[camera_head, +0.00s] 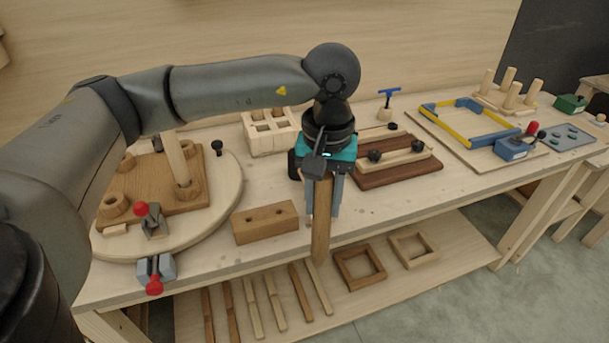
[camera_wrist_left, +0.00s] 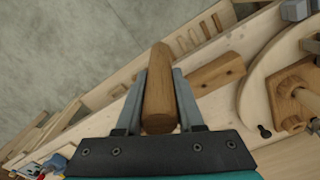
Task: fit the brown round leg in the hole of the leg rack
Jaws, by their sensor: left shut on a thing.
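The brown round leg (camera_head: 321,236) is held upright between the fingers of my left gripper (camera_head: 322,211). Its lower end overlaps the bench's front edge in the head view. In the left wrist view the leg (camera_wrist_left: 159,95) runs between the two grey fingers of the gripper (camera_wrist_left: 160,73), pointing away from the palm. A light wooden block with several openings (camera_head: 262,143) stands behind and left of the gripper; it looks like the leg rack, with its openings partly visible. My right gripper is out of view.
A brown block with two holes (camera_head: 265,223) lies left of the leg. A round board (camera_head: 226,196) carries a brown plate and clamps. A dark brown fixture (camera_head: 402,172) with black knobs lies right. A peg board (camera_head: 492,99) stands far right. Frames and sticks lie on the lower shelf (camera_head: 420,279).

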